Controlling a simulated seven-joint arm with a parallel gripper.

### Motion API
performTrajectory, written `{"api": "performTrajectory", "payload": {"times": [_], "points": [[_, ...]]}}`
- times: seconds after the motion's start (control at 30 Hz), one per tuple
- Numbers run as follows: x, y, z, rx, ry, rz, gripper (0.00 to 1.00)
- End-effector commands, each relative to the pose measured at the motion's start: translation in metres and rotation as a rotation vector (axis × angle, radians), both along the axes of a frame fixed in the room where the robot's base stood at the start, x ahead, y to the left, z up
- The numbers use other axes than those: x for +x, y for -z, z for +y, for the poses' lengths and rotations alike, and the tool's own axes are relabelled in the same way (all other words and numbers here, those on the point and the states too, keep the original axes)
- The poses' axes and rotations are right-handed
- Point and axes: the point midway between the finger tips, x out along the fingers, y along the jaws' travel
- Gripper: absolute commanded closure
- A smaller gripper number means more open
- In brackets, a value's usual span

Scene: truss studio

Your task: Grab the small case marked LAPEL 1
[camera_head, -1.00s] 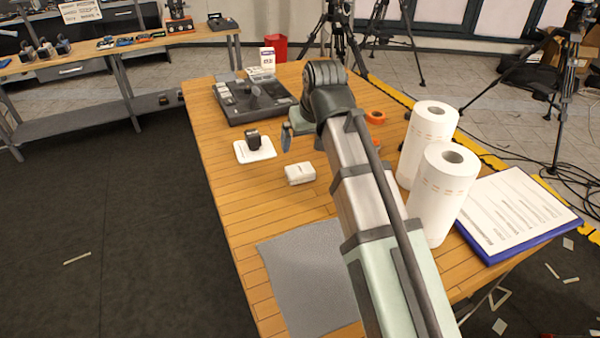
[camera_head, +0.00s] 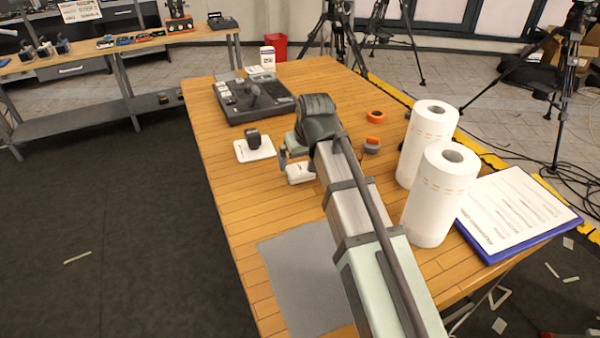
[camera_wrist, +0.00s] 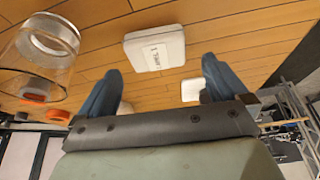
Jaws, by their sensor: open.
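A small white case (camera_head: 299,175) with rounded edges lies flat on the wooden table. In the wrist view the white case (camera_wrist: 156,50) shows dark print on its face, too blurred to read surely. My gripper (camera_head: 284,160) is over the far side of the case in the head view and hides part of it. In the wrist view my gripper (camera_wrist: 160,78) has its two blue-grey fingers spread wide with nothing between them. The case lies just beyond the fingertips, roughly centred between them; no contact shows.
A white pad (camera_head: 254,150) with a dark device stands left of the case. A dark tray (camera_head: 240,110) is behind. Orange tape (camera_head: 376,117) and two paper rolls (camera_head: 428,150) stand right. A clear cylinder (camera_wrist: 42,45) shows in the wrist view. A grey mat (camera_head: 300,270) lies in front.

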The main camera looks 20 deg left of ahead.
Motion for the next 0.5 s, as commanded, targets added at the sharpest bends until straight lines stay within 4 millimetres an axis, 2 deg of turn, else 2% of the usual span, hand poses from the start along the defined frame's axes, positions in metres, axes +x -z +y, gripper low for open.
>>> {"api": "performTrajectory", "payload": {"times": [0.5], "points": [[0.019, 0.044, 0.01, 0.0, 0.0, 0.0, 0.0]]}}
